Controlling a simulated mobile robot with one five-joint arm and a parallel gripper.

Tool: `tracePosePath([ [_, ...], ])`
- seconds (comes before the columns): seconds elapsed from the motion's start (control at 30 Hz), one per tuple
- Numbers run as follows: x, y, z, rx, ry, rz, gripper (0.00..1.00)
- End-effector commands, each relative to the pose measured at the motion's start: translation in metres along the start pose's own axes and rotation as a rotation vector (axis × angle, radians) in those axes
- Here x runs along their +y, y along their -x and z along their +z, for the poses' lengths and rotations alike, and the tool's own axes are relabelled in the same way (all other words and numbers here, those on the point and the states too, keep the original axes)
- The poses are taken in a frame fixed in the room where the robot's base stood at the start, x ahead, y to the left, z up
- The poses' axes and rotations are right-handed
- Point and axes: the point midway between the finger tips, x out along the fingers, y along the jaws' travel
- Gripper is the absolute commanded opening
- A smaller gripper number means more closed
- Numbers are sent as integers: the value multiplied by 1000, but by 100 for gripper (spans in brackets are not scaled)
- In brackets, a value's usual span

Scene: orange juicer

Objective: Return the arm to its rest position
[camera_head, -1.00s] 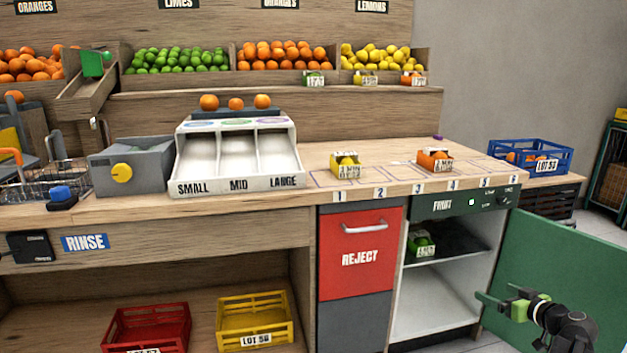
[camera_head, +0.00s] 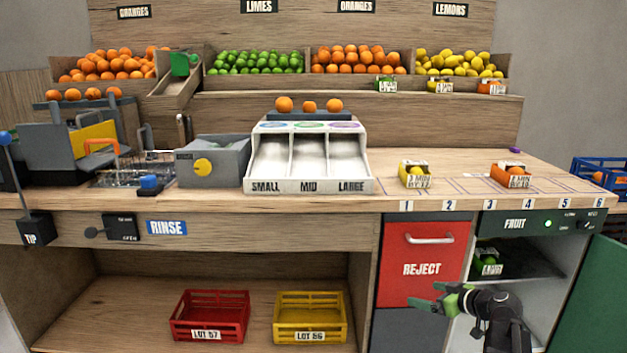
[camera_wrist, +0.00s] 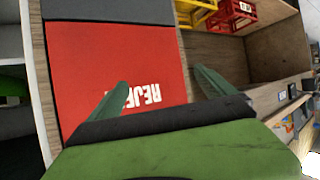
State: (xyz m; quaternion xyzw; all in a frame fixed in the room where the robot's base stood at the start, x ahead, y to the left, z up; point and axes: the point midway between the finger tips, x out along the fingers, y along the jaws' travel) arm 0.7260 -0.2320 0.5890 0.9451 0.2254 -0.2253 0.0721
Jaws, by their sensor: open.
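My gripper (camera_head: 432,297) is at the lower right in the head view, in front of the lower part of the red REJECT panel (camera_head: 421,266) and the left edge of the open fruit cabinet. It is open and empty. In the wrist view its two green fingers (camera_wrist: 165,92) stand apart, with the REJECT panel (camera_wrist: 110,65) behind them. My arm is bent below the counter level.
The fruit cabinet's green door (camera_head: 603,290) stands open at the right; a green carton (camera_head: 487,264) sits on its shelf. Red (camera_head: 209,316) and yellow (camera_head: 311,318) crates lie on the lower shelf. Two cartons (camera_head: 415,175) (camera_head: 510,176) stand on the counter.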

Motion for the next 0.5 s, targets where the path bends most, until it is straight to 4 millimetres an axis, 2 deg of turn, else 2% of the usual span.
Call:
tracePosePath([
  [0.03,-42,-26,-11,-41,29,-67,94],
  [0.1,-95,-54,-15,-112,53,-148,94],
  [0.2,-164,-82,-12,-229,73,-241,94],
  [0.3,-223,-96,-2,-358,77,-303,94],
  [0.37,-254,-99,6,-444,72,-322,94],
  [0.4,-273,-99,13,-506,66,-326,94],
  [0.5,-310,-90,36,-688,29,-291,94],
])
